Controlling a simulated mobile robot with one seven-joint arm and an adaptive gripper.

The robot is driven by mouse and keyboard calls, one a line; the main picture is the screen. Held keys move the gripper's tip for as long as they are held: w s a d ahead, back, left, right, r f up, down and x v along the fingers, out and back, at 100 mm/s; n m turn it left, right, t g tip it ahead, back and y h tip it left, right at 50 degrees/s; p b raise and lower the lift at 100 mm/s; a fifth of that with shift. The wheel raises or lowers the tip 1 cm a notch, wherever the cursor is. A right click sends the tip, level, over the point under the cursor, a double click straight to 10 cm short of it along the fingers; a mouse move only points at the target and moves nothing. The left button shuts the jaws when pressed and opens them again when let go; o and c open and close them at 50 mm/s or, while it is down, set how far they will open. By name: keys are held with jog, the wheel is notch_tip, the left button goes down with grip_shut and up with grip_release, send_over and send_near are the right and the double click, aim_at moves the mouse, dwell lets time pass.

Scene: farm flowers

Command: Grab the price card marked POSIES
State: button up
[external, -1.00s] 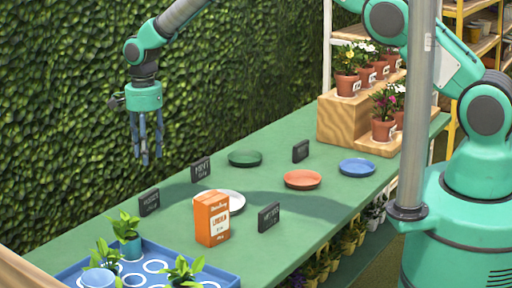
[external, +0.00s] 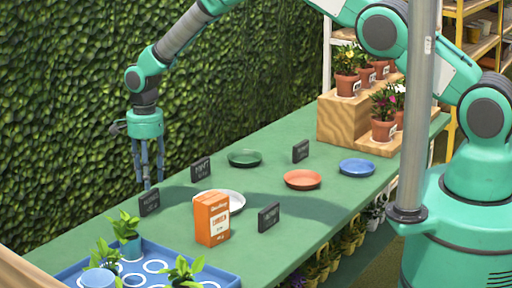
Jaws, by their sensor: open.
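Several small dark price cards stand on the green table. One is at the near left (external: 149,202), one is farther back on the left (external: 201,170), one is beyond the green plate (external: 300,151), and one is right of the orange box (external: 269,216). Their white writing is too small to read surely, so I cannot tell which says POSIES. My gripper (external: 153,185) points down, open and empty, with its fingertips close above or behind the near-left card. I cannot tell whether they touch it.
An orange box (external: 212,219) stands in front of a white plate (external: 236,201). Green (external: 245,158), terracotta (external: 303,179) and blue (external: 357,168) plates lie farther back. A blue tray (external: 215,275) with potted plants is at the near left. A leafy hedge (external: 60,110) lines the left.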

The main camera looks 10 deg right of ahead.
aim_at(150, 193)
jog(key=shift+f, duration=0.6)
jog(key=shift+f, duration=0.1)
jog(key=shift+s+f, duration=0.1)
jog(key=shift+f, duration=2.4)
grip_shut()
